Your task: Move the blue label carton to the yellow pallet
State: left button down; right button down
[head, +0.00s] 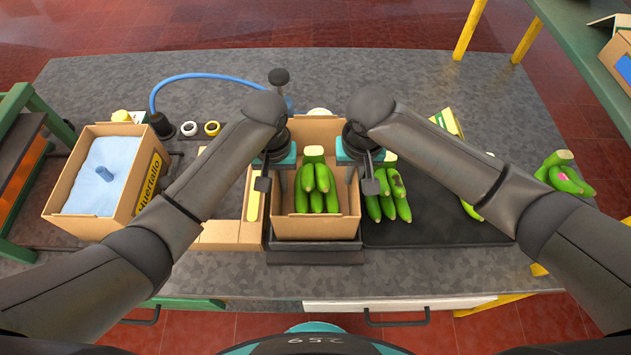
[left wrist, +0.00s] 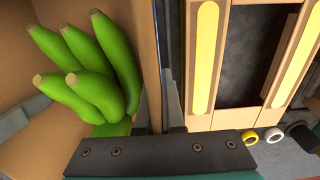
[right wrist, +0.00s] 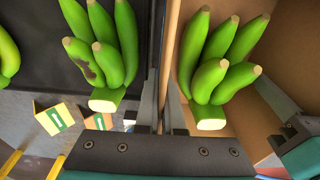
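An open brown carton (head: 315,227) with a bunch of green bananas (head: 317,185) stands on a dark platform (head: 316,252) at the middle front of the table. No label shows on its visible faces. My left gripper (head: 272,175) is at its left wall and my right gripper (head: 360,172) at its right wall. In the left wrist view (left wrist: 160,125) and right wrist view (right wrist: 165,125) the fingers close in around the wall edge, apparently shut on it. A carton with a blue label (head: 624,66) is partly visible on the green shelf at top right. No yellow pallet is clearly identifiable.
A carton (head: 149,183) with a yellow label and pale blue lining stands at left. A dark mat (head: 430,225) with more bananas (head: 389,197) is at right. Tape rolls (head: 211,128) and a blue hose (head: 200,76) lie behind.

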pick_arm(q)
jog(key=shift+w+r, duration=0.1)
jog(key=shift+r, duration=0.15)
pick_arm(e)
jog(key=shift+w+r, duration=0.1)
jog(key=shift+r, duration=0.15)
